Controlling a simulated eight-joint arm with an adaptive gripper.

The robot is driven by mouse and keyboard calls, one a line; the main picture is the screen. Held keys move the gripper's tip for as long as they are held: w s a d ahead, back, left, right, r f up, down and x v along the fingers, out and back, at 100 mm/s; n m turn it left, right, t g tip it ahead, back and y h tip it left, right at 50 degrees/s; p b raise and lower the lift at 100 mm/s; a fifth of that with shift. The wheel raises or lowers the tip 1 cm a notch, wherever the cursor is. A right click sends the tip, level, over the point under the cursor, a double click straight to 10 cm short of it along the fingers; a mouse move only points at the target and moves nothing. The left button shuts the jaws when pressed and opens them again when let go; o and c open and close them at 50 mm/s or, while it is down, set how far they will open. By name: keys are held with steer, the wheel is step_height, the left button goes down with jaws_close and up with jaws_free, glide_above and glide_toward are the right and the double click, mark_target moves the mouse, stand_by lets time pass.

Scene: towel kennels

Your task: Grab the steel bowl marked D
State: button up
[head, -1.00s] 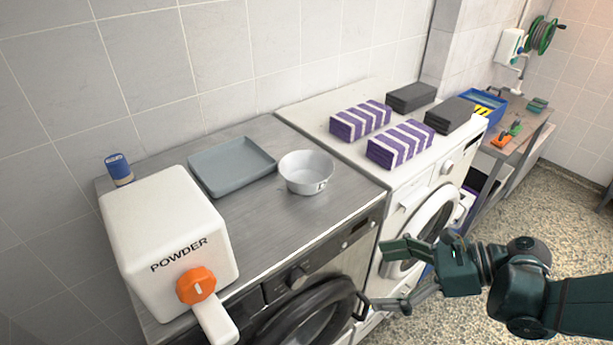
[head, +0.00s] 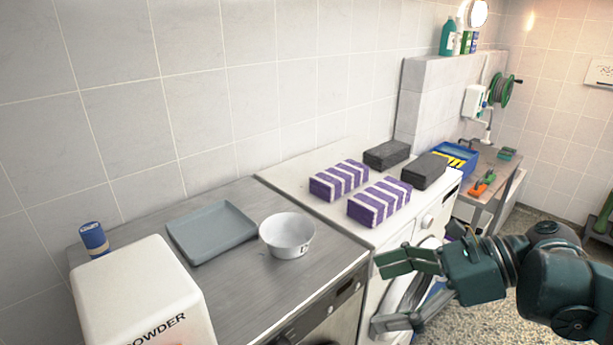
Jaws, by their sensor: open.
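The steel bowl (head: 287,236) is round and pale silver, with a dark letter mark on its right front side that I can only partly read. It stands upright and looks empty on the grey steel top of the left machine, right of a grey tray. My gripper (head: 381,294) is open and empty. In the picture it is to the right of and below the bowl, in front of the machines and apart from the bowl.
The grey tray (head: 211,232), a blue can (head: 94,239) and the white powder box (head: 135,295) share the left machine top (head: 232,286). Purple striped towels (head: 379,202) and dark towels (head: 387,154) lie on the white machine. A blue crate (head: 455,160) stands beyond.

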step_height(320, 180, up, 10)
steer(key=r, duration=0.1)
steer(key=w+a+n+g+h+p, duration=0.1)
steer(key=w+a+n+h+p, duration=0.2)
steer(key=w+a+n+h, duration=1)
steer(key=w+a+n+g+h+p, duration=0.1)
steer(key=w+a+n+p, duration=0.45)
steer(key=n, duration=1.45)
steer(key=f, duration=0.1)
steer(key=a+f+b, duration=0.1)
steer(key=f, duration=0.1)
steer(key=w+f, duration=0.1)
steer(key=f, duration=0.1)
steer(key=shift+w+a+f+b, duration=0.1)
steer(key=shift+a+f+b, duration=0.05)
steer(key=shift+a+b, duration=0.15)
